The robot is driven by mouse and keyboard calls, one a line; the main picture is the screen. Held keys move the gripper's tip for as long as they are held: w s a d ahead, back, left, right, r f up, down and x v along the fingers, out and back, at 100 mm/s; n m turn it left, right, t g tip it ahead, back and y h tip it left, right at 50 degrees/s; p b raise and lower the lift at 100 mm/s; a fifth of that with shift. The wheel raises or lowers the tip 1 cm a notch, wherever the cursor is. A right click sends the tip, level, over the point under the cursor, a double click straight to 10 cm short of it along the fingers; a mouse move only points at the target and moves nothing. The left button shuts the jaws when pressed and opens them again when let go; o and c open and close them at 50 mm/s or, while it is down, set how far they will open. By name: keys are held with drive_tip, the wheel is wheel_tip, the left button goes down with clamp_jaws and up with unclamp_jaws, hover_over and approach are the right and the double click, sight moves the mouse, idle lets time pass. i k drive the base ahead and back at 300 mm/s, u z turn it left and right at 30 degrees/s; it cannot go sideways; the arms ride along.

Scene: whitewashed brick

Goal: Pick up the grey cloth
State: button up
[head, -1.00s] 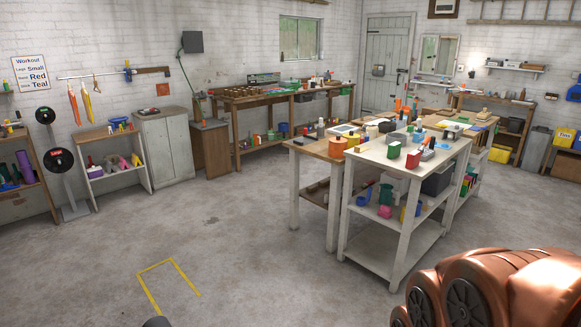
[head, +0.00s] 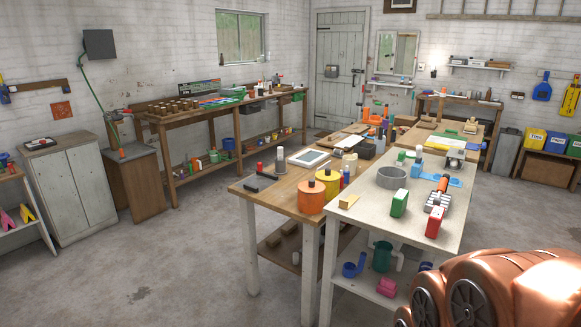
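I cannot make out a grey cloth for certain in the head view. A grey, round, low object (head: 391,177) sits on the white table (head: 345,228) at the right, but it looks more like a bowl or ring than a cloth. My orange-brown arm fills the lower right corner and hides part of that table's lower shelf. My gripper is outside the view.
The wooden table (head: 263,192) beside it holds an orange pot (head: 311,200) and a yellow pot (head: 328,181). A long workbench (head: 232,103) stands along the back wall. A grey cabinet (head: 71,190) stands left. The concrete floor (head: 170,270) at front left is clear.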

sight(338, 154)
drive_tip(key=z, duration=0.2)
drive_tip(key=i, duration=1.75)
drive_tip(key=z, duration=0.1)
